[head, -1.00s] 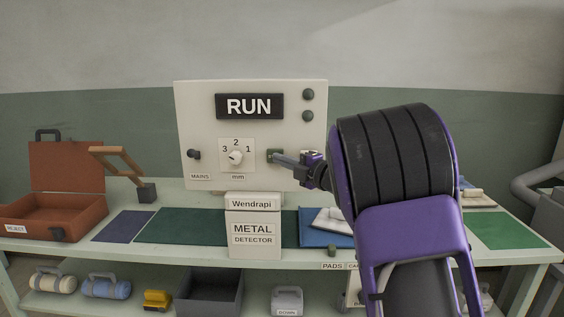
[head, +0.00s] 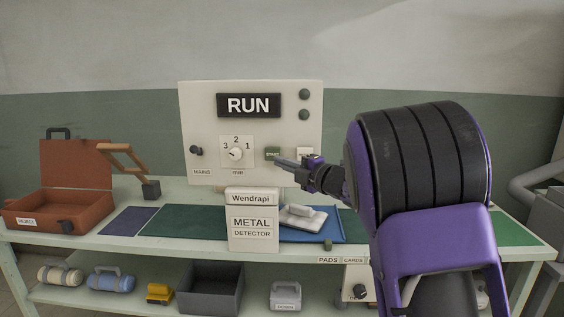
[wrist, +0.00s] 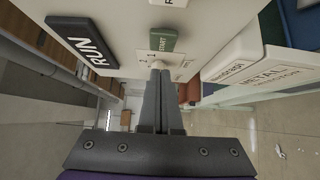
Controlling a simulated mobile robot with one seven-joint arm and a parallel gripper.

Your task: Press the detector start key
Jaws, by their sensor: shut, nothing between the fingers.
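The green START key (head: 272,153) is on the front of the cream metal detector panel (head: 212,128), right of the dial. In the wrist view the START key (wrist: 163,40) shows its label, just above my fingertips in the picture. My gripper (head: 279,161) is shut and empty, its tips pointing at the panel, just beside the key. It also shows in the wrist view (wrist: 158,70), with the key's face uncovered. The tips look apart from the key, but the exact gap cannot be told. The panel's display (head: 249,105) reads RUN.
The metal detector box (head: 252,222) stands in front. A reject case (head: 72,185) is at left, and a blue tray (head: 318,235) is below my gripper.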

